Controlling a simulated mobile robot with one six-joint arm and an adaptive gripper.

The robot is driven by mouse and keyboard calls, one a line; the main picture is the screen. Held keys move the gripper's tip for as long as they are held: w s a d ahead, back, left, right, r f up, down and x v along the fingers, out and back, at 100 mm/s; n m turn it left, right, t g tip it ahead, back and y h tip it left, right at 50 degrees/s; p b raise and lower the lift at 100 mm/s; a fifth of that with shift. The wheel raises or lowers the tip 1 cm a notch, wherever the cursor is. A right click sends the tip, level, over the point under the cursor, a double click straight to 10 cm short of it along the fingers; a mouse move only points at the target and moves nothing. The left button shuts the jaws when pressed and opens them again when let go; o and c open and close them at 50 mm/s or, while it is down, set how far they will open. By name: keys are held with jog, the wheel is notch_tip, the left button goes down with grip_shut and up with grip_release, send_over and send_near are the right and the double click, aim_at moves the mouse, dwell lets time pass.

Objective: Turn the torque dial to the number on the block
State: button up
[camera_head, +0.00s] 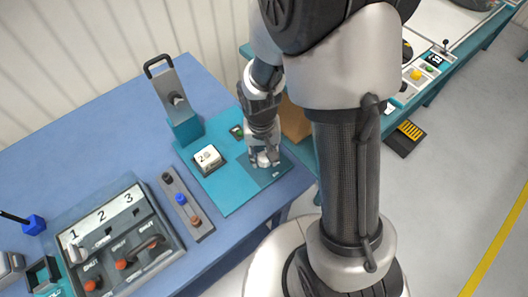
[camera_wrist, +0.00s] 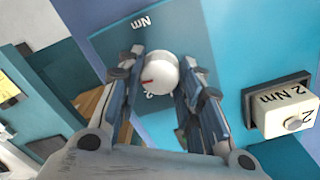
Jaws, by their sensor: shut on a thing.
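The torque dial (camera_wrist: 160,68) is a round white knob on a dark blue plate in the wrist view. Its red mark points left in that view. "Nm" is printed upside down on the plate, and one numeral shows partly below the knob; other numerals are hidden. My gripper (camera_wrist: 158,85) has a finger on each side of the dial and is shut on it. In the head view my gripper (camera_head: 264,160) points down over the plate and mostly covers the dial. The white block (camera_wrist: 285,108) reads "2 Nm" and also sits on the teal board in the head view (camera_head: 208,158).
An upright grey bracket with a black handle (camera_head: 172,92) stands on a teal base behind the block. A strip with coloured knobs (camera_head: 184,203) and a panel numbered 1 to 3 (camera_head: 118,240) lie to the left. A brown box (camera_head: 295,120) is close behind my gripper.

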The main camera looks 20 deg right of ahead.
aim_at(263, 158)
jog(key=n+p, duration=0.1)
jog(key=n, duration=0.4)
jog(key=shift+r+n, duration=0.1)
jog(key=shift+n, duration=0.3)
jog(key=n+p, duration=0.2)
jog(key=n, duration=0.2)
jog(key=shift+n, duration=0.4)
jog(key=o, duration=1.1)
jog(key=shift+c, duration=0.2)
notch_tip(263, 158, up, 12)
jog(key=shift+s+a, duration=0.2)
jog(key=shift+s, duration=0.05)
